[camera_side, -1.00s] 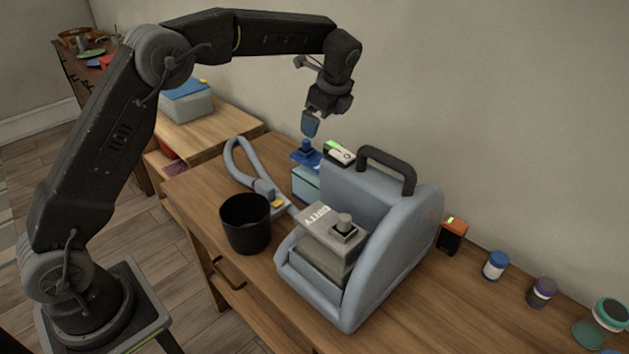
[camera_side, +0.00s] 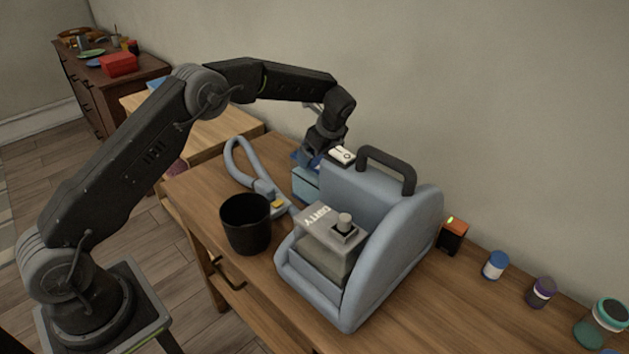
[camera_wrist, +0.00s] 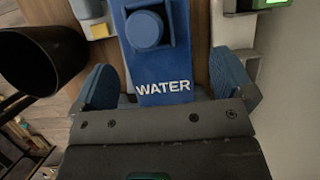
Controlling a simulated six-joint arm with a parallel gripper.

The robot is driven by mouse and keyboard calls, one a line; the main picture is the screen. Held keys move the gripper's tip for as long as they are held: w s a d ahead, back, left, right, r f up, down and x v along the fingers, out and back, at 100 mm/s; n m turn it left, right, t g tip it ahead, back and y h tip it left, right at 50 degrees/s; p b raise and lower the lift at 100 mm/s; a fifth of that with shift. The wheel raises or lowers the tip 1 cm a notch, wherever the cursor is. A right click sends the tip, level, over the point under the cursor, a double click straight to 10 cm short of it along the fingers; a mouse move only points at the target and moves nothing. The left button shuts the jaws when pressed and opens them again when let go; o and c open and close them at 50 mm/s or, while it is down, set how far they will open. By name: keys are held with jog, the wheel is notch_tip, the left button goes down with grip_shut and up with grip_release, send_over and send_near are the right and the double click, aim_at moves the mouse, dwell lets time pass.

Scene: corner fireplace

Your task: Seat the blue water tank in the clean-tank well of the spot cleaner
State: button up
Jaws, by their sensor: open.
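The blue water tank has a blue lid marked WATER and a round blue cap (camera_wrist: 145,30) in the wrist view. In the side view its pale blue body (camera_side: 305,186) shows at the back left end of the grey-blue spot cleaner (camera_side: 395,245), partly behind my gripper. I cannot tell whether it stands in the well or beside it; the well is hidden. My gripper (camera_wrist: 166,80) is open, pointing down at the tank. Its blue-padded fingers are on either side of the lid (camera_wrist: 165,92), with visible gaps. In the side view my gripper (camera_side: 308,160) is low over the lid.
A grey-lidded DIRTY tank (camera_side: 320,222) sits in the cleaner's front. A black cup (camera_side: 246,225) and the grey-blue hose (camera_side: 240,160) are left of it. The cleaner's black handle (camera_side: 388,165) rises close to my gripper. Jars (camera_side: 495,265) stand along the wall at right.

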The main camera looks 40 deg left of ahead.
aim_at(315, 158)
jog(key=x, duration=0.5)
jog(key=shift+s, duration=0.1)
jog(key=c, duration=1.6)
jog(key=shift+r, duration=0.1)
jog(key=shift+c, duration=0.4)
jog(key=shift+r, duration=0.1)
